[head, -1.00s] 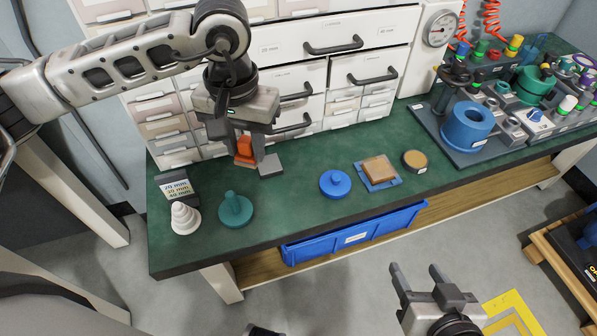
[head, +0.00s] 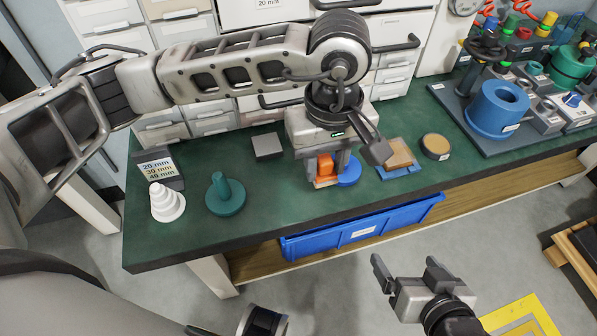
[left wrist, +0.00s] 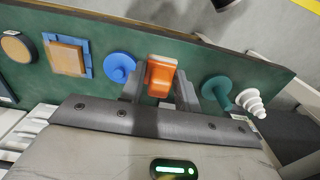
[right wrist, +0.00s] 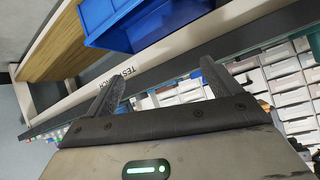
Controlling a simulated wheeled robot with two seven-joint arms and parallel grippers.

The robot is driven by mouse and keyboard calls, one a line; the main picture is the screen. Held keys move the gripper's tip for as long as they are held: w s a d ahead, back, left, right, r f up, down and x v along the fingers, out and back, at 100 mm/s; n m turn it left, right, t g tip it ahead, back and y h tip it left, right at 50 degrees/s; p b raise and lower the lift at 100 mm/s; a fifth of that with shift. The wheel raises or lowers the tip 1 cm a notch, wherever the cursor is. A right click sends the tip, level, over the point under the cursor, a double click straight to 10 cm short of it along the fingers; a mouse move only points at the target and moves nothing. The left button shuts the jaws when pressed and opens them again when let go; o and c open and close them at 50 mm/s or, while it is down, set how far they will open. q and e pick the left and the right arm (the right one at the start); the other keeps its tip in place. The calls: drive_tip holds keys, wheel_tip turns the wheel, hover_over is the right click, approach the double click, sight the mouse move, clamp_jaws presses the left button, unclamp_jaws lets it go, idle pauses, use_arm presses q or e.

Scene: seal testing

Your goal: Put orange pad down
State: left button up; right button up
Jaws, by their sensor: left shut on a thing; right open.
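The orange pad (head: 325,166) is held between the fingers of my left gripper (head: 332,168), over the green bench top beside the blue round piece. In the left wrist view the orange pad (left wrist: 161,76) sits between the two fingers (left wrist: 160,88). I cannot tell whether its underside touches the bench. My right gripper (head: 410,272) is open and empty in front of the bench, over the floor. In the right wrist view its fingers (right wrist: 158,90) are apart with nothing between them.
A tan block on a blue tray (head: 400,155), a tan disc (head: 435,147), a teal handled disc (head: 226,196), a white stepped cone (head: 166,203) and a grey square (head: 267,146) stand on the bench (head: 270,205).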

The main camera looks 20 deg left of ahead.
use_arm(q)
drive_tip(key=w+a+f, duration=0.1)
drive_tip(key=f, duration=0.1)
drive_tip(key=w+a+f, duration=0.1)
drive_tip(key=a+f, duration=0.1)
drive_tip(key=w+a+f+b, duration=0.1)
drive_tip(key=w+a+f, duration=0.1)
drive_tip(key=shift+a+f, duration=0.25)
drive_tip(key=shift+f, duration=0.15)
wheel_tip(320, 180, down, 3)
drive_tip(key=shift+a+r, duration=0.1)
drive_tip(key=shift+r, duration=0.1)
drive_tip(key=shift+w+f, duration=0.1)
drive_tip(key=shift+f, duration=0.2)
use_arm(e)
drive_tip(key=f, duration=0.2)
drive_tip(key=shift+w+a+f+g, duration=0.1)
drive_tip(key=shift+a+f+g, duration=0.25)
drive_tip(key=shift+f+g, duration=0.05)
use_arm(q)
drive_tip(key=shift+f+b, duration=0.2)
drive_tip(key=shift+b, duration=0.2)
drive_tip(key=o, duration=0.9)
use_arm(e)
drive_tip(key=shift+w+r, duration=0.1)
drive_tip(key=shift+w, duration=0.05)
use_arm(q)
drive_tip(key=shift+r, duration=0.15)
use_arm(e)
drive_tip(key=shift+r, duration=0.1)
